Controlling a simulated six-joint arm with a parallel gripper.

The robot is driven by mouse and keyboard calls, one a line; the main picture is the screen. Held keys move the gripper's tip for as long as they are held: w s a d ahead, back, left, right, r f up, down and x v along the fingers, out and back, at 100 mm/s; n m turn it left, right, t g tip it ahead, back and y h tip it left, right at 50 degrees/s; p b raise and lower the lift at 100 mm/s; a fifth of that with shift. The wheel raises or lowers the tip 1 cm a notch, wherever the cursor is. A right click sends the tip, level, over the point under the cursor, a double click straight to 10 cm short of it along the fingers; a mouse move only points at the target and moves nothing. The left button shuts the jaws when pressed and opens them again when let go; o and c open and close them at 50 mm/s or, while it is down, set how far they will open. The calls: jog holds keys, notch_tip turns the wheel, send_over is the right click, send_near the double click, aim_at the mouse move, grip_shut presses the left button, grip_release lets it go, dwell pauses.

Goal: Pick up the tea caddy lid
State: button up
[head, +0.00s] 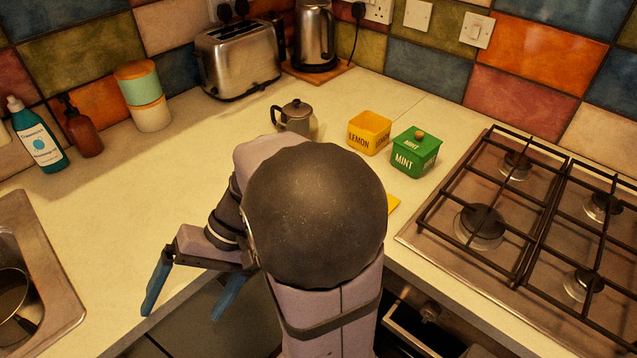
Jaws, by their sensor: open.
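A yellow square tea caddy marked LEMON (369,132) stands open on the worktop, with no lid on it. A green caddy marked MINT (412,159) stands beside it to the right, with a green lid (418,138) with a round wooden knob on top. A flat yellow piece (393,205) shows just right of my arm; most of it is hidden, and it may be the yellow caddy's lid. My gripper (184,308) is open and empty, its blue fingers pointing down near the worktop's front edge, left of and well apart from both caddies.
A small metal teapot (294,117) stands behind my arm. A gas hob (520,215) lies to the right and a sink (35,270) at the left. A toaster (239,60), kettle (314,35) and bottles line the back. The left-middle worktop is clear.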

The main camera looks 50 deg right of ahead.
jog(key=s+d+r+n+h+p, duration=0.1)
jog(key=d+r+h+p, duration=0.1)
jog(key=d, duration=0.9)
jog(key=s+d+r+n+h+p, duration=0.1)
jog(key=d+p, duration=0.4)
jog(key=d, duration=0.6)
jog(key=s+d+r+n+h+p, duration=0.1)
jog(key=s+d+r+h+p, duration=0.2)
jog(key=d, duration=0.8)
notch_tip(320, 180, up, 2)
jog(key=shift+n+h+p, duration=0.3)
jog(key=shift+h+p, duration=0.1)
jog(key=shift+p, duration=0.25)
jog(key=shift+n+g+h, duration=0.6)
jog(key=shift+h, duration=0.2)
jog(key=s+d, duration=0.1)
jog(key=d, duration=0.1)
jog(key=s+d+r+p, duration=0.1)
jog(key=s+d, duration=0.1)
jog(key=d, duration=0.1)
jog(key=s+d+r+p, duration=0.1)
jog(key=s+d, duration=0.1)
jog(key=d, duration=0.1)
jog(key=shift+s+d, duration=0.1)
jog(key=shift+s, duration=0.15)
jog(key=shift+f+p, duration=1.4)
jog(key=shift+f, duration=2.25)
jog(key=c, duration=1.1)
